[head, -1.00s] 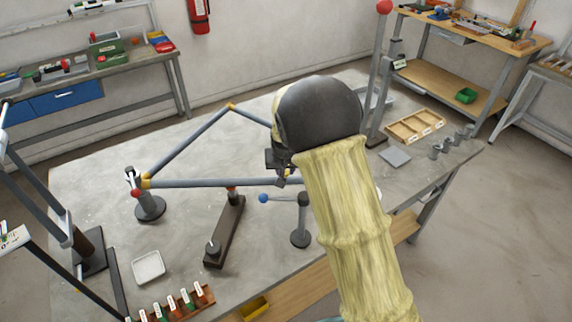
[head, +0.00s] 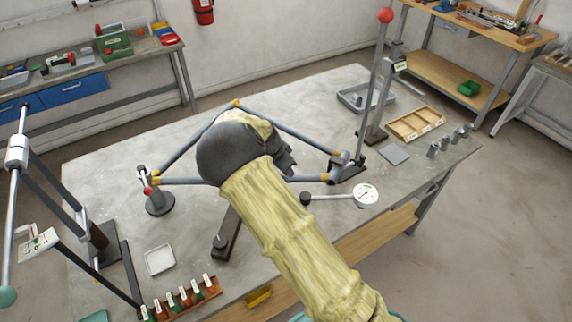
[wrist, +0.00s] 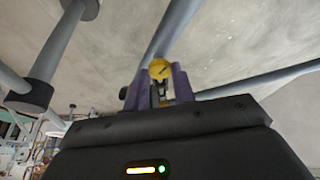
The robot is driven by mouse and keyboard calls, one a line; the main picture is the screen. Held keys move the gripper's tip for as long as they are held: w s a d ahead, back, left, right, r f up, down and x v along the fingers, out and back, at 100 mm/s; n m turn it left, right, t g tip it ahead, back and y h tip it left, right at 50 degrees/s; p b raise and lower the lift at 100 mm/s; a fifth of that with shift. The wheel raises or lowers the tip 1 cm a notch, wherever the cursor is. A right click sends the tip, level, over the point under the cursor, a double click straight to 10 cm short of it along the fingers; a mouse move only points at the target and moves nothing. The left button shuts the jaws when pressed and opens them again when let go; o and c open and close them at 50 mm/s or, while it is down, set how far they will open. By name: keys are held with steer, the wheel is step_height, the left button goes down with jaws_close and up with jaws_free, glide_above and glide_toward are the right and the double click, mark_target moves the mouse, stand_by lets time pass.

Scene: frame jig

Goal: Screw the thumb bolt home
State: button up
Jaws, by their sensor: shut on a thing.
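In the wrist view my gripper (wrist: 159,82) has its two purple fingers closed around a small part whose shape is mostly hidden; I take it for the thumb bolt. A yellow round piece with a dark mark (wrist: 160,68) shows at the fingertips, in line with a grey tube (wrist: 174,30). In the head view my arm and dark wrist cover the fingers and the bolt. The triangular grey tube frame (head: 300,141) with yellow corners lies behind my wrist. I cannot tell how deep the bolt sits.
A round stand (head: 160,203) holds the frame's left corner. A dial gauge (head: 366,194) stands right of my arm. A tall post with a red ball (head: 386,15), a wooden tray (head: 416,124) and a rack of labelled tools (head: 181,303) are on the table. The back left tabletop is clear.

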steer(key=m, duration=0.2)
steer(key=m+g, duration=0.1)
steer(key=m, duration=0.1)
steer(key=m+g+h, duration=0.1)
steer(key=m, duration=0.1)
steer(key=shift+w+a, duration=0.15)
steer(key=shift+w, duration=0.2)
steer(key=shift+r+m, duration=0.1)
steer(key=shift+m, duration=0.2)
steer(key=o, duration=1)
steer(key=b+v, duration=0.3)
steer(key=v, duration=1.4)
steer(key=shift+a+b, duration=0.15)
steer(key=shift+b, duration=0.15)
steer(key=shift+w+r, duration=0.1)
steer(key=shift+w, duration=0.05)
